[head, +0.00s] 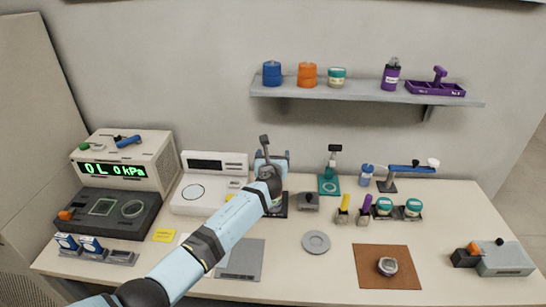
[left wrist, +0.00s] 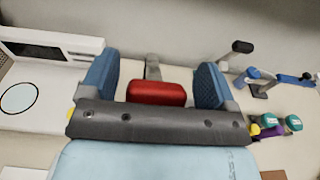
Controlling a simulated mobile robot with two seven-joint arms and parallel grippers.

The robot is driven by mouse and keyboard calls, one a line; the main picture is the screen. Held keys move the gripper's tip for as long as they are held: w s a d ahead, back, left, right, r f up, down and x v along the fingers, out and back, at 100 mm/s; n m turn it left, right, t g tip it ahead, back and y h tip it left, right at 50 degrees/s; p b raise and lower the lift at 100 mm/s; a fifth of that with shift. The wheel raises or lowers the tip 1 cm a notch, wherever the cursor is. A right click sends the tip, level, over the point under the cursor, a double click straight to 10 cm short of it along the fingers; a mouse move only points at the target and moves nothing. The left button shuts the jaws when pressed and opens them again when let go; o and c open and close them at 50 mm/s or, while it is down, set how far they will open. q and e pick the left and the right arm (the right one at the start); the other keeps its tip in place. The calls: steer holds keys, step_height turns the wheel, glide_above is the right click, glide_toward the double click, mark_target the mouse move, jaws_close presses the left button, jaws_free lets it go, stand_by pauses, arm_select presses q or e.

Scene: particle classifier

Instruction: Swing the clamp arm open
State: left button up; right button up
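My left gripper (head: 270,165) reaches over the bench to a small device with a dark base (head: 280,210), left of centre. A grey upright lever (head: 265,146) with a dark end rises just behind the gripper; it appears to be the clamp arm. In the left wrist view my blue fingers (left wrist: 155,85) are spread wide. A red block (left wrist: 157,92) shows between them, with gaps on both sides, and the grey lever (left wrist: 153,68) stands behind it. My gripper and forearm hide most of the device in the head view. My right gripper is not in view.
A white instrument (head: 205,190) stands close on the left. A grey block with a knob (head: 308,201) and a teal-based stand (head: 329,186) stand close on the right. A wall shelf (head: 360,93) holds jars above. A brown mat (head: 375,275) lies at the front right.

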arm_select(q)
steer(key=shift+o, duration=0.2)
steer(key=shift+f, duration=0.1)
steer(key=s+r, duration=0.1)
steer(key=s, duration=1.2)
steer(key=shift+s+r, duration=0.3)
steer(key=shift+r, duration=0.1)
